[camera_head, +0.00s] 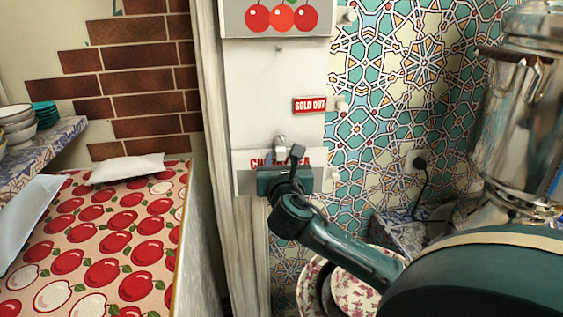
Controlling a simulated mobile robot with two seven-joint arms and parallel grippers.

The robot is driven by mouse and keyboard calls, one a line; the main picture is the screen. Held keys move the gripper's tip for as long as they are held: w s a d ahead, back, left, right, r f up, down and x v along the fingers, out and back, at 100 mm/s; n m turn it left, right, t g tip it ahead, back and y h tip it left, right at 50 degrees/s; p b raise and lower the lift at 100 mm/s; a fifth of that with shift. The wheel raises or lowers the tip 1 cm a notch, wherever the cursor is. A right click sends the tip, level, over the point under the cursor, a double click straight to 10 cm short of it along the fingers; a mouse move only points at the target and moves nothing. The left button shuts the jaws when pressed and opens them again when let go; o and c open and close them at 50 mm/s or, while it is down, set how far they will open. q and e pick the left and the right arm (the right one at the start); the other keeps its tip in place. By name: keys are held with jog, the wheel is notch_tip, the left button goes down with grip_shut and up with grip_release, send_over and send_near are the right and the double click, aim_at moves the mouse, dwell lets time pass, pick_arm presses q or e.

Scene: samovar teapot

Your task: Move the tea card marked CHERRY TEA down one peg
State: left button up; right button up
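The white card with red lettering, partly covered but reading like CHERRY TEA (246,181), is on the pale wall board at the centre. My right gripper (283,163) is in front of it, and its dark body hides the middle of the lettering and the lower part. I cannot tell whether the fingers touch the card or are open or shut. A metal peg (280,140) shows at the card's top edge. A small bare peg (279,48) is higher up, under a cherry-picture card (250,20). My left gripper is out of view.
A metal samovar (515,110) stands at the right, with a floral plate (352,292) below my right arm. An apple-print counter (105,240) is at the left.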

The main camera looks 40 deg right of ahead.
jog(key=shift+o, duration=0.6)
jog(key=shift+s+a+f, duration=0.1)
jog(key=shift+s+a, duration=0.15)
jog(key=shift+s, duration=0.05)
jog(key=v, duration=1.2)
jog(key=shift+s+b, duration=0.2)
jog(key=shift+b, duration=0.1)
jog(key=shift+a, duration=0.15)
